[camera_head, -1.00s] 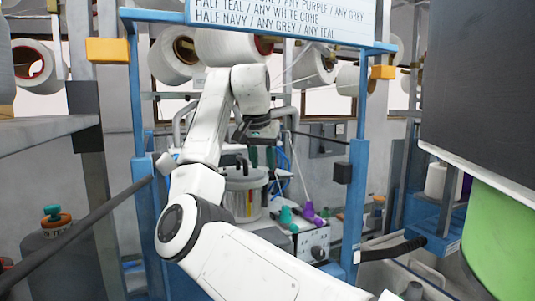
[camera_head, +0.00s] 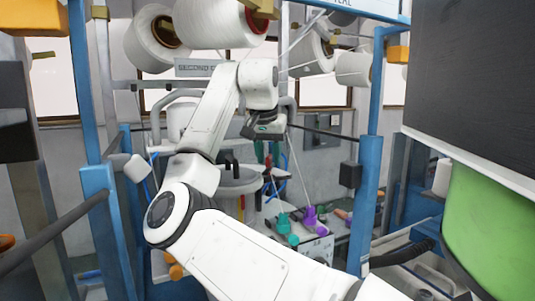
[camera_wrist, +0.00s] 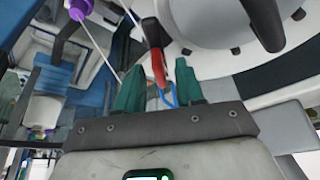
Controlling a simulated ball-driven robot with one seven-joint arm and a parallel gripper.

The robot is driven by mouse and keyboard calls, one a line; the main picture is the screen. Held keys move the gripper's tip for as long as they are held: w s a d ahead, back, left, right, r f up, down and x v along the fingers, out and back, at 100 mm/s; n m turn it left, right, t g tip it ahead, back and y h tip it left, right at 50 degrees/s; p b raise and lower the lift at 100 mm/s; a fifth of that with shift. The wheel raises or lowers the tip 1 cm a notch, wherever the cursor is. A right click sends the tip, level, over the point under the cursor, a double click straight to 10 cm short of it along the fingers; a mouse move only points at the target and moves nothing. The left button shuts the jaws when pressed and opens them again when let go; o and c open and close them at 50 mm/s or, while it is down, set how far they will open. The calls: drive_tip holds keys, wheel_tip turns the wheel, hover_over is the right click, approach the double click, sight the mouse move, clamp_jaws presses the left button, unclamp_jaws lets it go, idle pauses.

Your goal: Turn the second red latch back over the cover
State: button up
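My gripper (camera_wrist: 160,92) is open, with two green fingers standing apart in the wrist view. A red piece with a dark upper part (camera_wrist: 157,66) shows in the gap between them; it looks beyond the fingertips, and I cannot tell whether it is a latch or a tool. In the head view my gripper (camera_head: 267,150) hangs downward in front of the machine, its fingers small there. No cover or second red latch can be made out clearly. A rounded grey part with dark grips (camera_wrist: 215,22) lies beyond the fingers in the wrist view.
Blue posts (camera_head: 366,190) stand on both sides. White yarn cones (camera_head: 215,20) hang above. A black panel (camera_head: 480,85) and green drum (camera_head: 490,225) fill the right.

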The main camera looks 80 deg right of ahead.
drive_tip(key=shift+a, duration=0.1)
clamp_jaws()
idle(0.4)
drive_tip(key=m+g, duration=0.2)
drive_tip(key=m, duration=0.3)
drive_tip(key=shift+w, duration=0.15)
drive_tip(key=shift+w+m+g+y, duration=0.1)
drive_tip(key=shift+m+g+y, duration=0.3)
drive_tip(key=shift+m, duration=0.85)
drive_tip(key=shift+m+g+y, duration=0.3)
drive_tip(key=shift+m+y, duration=0.1)
drive_tip(key=shift+m, duration=0.85)
drive_tip(key=shift+c, duration=0.7)
unclamp_jaws()
drive_tip(key=shift+o, duration=0.7)
